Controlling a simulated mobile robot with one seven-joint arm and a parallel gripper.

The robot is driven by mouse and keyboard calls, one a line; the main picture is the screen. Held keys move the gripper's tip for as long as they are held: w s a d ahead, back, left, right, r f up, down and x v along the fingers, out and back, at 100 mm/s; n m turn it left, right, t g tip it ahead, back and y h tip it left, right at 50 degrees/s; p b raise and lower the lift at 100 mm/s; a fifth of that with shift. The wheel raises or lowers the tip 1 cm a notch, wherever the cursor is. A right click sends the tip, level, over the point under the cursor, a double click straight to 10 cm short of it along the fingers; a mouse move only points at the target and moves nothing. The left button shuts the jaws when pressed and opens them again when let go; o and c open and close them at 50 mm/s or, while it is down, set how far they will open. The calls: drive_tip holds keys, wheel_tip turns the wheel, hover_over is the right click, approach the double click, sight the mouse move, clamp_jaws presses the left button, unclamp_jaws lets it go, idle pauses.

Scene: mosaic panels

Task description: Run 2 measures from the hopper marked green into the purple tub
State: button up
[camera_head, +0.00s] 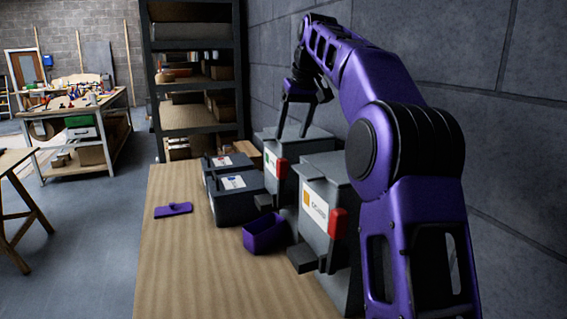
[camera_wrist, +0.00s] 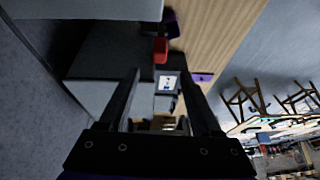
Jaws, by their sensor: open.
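The green-marked hopper (camera_head: 286,146) is a grey box at the back right of the bench, with a small green mark and a red lever (camera_head: 282,168) on its front. The purple tub (camera_head: 265,233) stands on the bench before the hoppers, between the green hopper's spout (camera_head: 264,202) and the nearer hopper's spout. My gripper (camera_head: 292,134) is open and empty, its fingers pointing down over the green hopper's top; contact is unclear. In the wrist view, a red lever (camera_wrist: 160,50) shows near the open fingertips (camera_wrist: 160,72).
A nearer grey hopper (camera_head: 322,172) has an orange mark and red lever. Two dark labelled boxes (camera_head: 237,199) stand left of the hoppers. A flat purple piece (camera_head: 173,210) lies on the wooden bench (camera_head: 185,265), whose front left is clear. A wall runs close behind.

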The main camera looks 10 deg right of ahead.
sight(284, 160)
drive_tip(key=b+x, duration=0.1)
drive_tip(key=x, duration=1)
drive_tip(key=shift+w, duration=0.1)
clamp_jaws()
idle(1.0)
